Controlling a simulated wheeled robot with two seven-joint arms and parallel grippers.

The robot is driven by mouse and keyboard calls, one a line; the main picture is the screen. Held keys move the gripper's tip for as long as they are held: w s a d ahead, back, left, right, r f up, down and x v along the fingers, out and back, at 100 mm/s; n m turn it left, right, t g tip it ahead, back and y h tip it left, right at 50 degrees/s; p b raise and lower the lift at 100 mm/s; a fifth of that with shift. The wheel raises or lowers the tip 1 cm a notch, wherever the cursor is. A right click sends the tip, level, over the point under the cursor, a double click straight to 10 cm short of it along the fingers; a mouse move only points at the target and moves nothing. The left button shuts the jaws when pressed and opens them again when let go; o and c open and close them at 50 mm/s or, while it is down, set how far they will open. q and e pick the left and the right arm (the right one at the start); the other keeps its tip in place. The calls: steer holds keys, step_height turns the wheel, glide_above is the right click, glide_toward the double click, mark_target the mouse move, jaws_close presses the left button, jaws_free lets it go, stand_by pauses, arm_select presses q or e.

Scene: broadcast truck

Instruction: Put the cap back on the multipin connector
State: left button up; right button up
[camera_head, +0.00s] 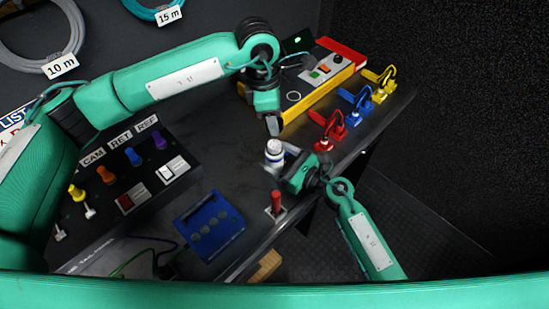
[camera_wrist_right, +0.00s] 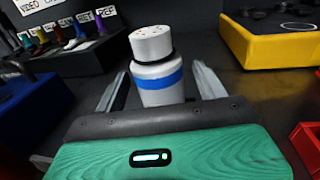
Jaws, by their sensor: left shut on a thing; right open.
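The multipin connector (camera_head: 274,151) is a white upright cylinder with a blue band, standing on the dark bench. In the right wrist view the connector (camera_wrist_right: 158,75) shows a black ring below its white top, with small dots on the top face. My right gripper (camera_head: 287,166) is open, its two fingers apart on either side of the connector's lower body. My left gripper (camera_head: 273,128) is above and just behind the connector in the head view, shut on a small dark piece that looks like the cap. Its fingers mostly hide that piece.
A blue box (camera_head: 210,228) and a red upright plug (camera_head: 276,203) stand in front. A yellow-edged panel (camera_head: 320,85) lies behind. Red, blue and yellow clamp-like pieces (camera_head: 357,100) line the bench's right edge. A black labelled panel (camera_head: 130,175) is at left.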

steer(key=shift+w+a, duration=0.15)
steer(key=c, duration=1.5)
arm_select(q)
glide_above(275, 144)
steer(key=shift+a+f, duration=0.2)
steer(key=shift+f, duration=2.3)
arm_select(e)
steer(key=shift+o, duration=0.2)
arm_select(q)
steer(key=shift+f, duration=0.85)
steer(key=shift+f, duration=0.6)
